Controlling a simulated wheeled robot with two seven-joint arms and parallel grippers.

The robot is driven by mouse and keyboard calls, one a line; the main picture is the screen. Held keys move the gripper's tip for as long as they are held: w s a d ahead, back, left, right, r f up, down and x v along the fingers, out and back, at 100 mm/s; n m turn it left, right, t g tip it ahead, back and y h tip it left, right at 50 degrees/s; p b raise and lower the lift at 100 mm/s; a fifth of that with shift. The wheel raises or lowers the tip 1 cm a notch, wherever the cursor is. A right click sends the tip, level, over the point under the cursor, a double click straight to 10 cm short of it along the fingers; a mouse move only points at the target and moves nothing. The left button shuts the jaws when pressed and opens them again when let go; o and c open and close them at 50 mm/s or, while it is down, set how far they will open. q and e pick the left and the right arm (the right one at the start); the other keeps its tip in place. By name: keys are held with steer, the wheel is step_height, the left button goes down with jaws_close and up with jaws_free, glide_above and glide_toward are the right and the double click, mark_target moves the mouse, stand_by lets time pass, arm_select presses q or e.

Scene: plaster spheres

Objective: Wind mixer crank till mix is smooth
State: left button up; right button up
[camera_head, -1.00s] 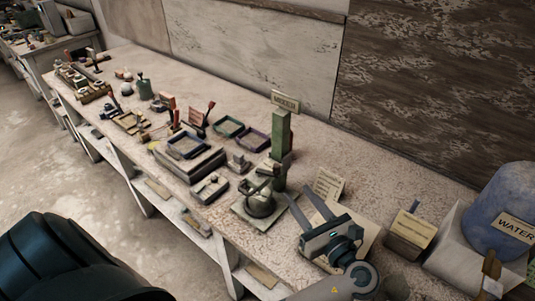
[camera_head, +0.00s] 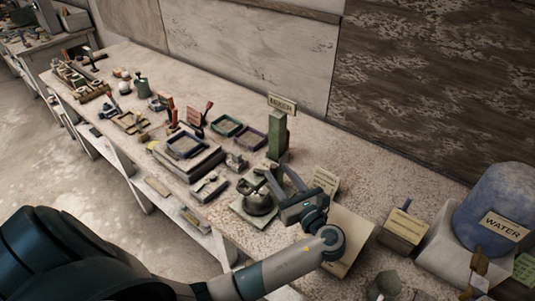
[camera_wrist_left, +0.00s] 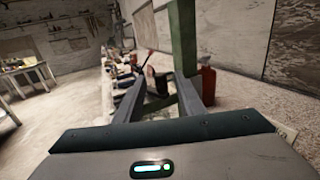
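The mixer stands on the bench. It has a green column (camera_head: 277,138) with a sign on top and a grey bowl (camera_head: 259,204) on a pale base. A crank near the bowl top is small and partly hidden behind my fingers. My left gripper (camera_head: 278,169) is open, its two fingers reaching toward the crank area from the right. I cannot tell whether they touch it. In the left wrist view the left gripper (camera_wrist_left: 160,82) is open with the green column (camera_wrist_left: 183,38) just beyond the right finger. The mix inside the bowl cannot be made out. My right gripper is not in view.
Left of the mixer are a grey tray (camera_head: 187,147), green and purple frames, and several small tools. Right are a paper sheet (camera_head: 347,236), a labelled box (camera_head: 402,229) and a blue water barrel (camera_head: 496,208). A wall runs behind the bench.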

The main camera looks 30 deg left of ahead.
arm_select(q)
steer(key=p+x, duration=0.2)
steer(key=x, duration=0.4)
steer(key=shift+w+a+r, duration=0.15)
steer(key=shift+a, duration=0.25)
steer(key=shift+w+a, duration=0.3)
steer(key=shift+a, duration=0.2)
jaws_close()
